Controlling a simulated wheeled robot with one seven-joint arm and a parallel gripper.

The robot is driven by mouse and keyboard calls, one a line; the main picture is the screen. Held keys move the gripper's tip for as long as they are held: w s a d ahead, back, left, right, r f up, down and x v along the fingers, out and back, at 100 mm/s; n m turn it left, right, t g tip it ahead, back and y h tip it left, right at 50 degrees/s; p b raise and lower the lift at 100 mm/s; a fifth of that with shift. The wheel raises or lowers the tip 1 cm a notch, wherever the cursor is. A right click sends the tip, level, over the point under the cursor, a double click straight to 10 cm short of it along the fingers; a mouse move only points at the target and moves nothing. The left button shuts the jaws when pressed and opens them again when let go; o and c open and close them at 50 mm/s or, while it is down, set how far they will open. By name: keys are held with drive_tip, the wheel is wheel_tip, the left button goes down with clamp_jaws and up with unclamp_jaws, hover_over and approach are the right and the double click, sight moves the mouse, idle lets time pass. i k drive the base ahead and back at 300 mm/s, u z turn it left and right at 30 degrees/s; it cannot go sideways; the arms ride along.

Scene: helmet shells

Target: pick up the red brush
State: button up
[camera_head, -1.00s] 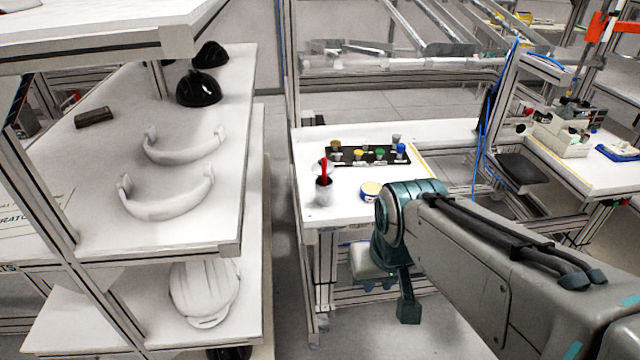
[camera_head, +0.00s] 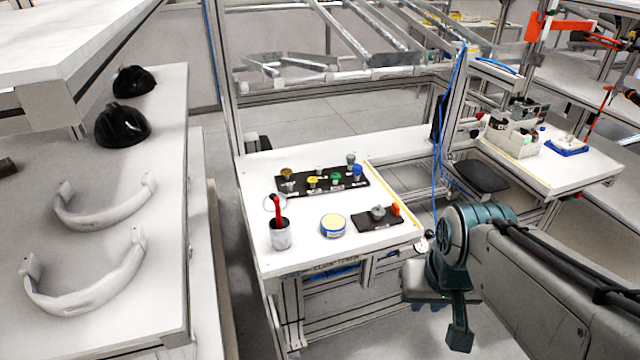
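My arm reaches in from the right and bends down in front of the table's right front corner. The dark part at its low end (camera_head: 459,335) hangs below table height, well to the right of the brush and apart from it.
A round tin (camera_head: 333,226) stands right of the cup. A black rack (camera_head: 322,182) with several coloured pots lies behind. A small dark plate (camera_head: 376,219) with a grey knob and an orange piece lies at right. White shelving with visors (camera_head: 105,205) and black shells (camera_head: 122,125) stands left.

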sight(277, 199)
drive_tip(key=u, duration=0.05)
drive_tip(key=i, duration=0.85)
drive_tip(key=u, duration=0.75)
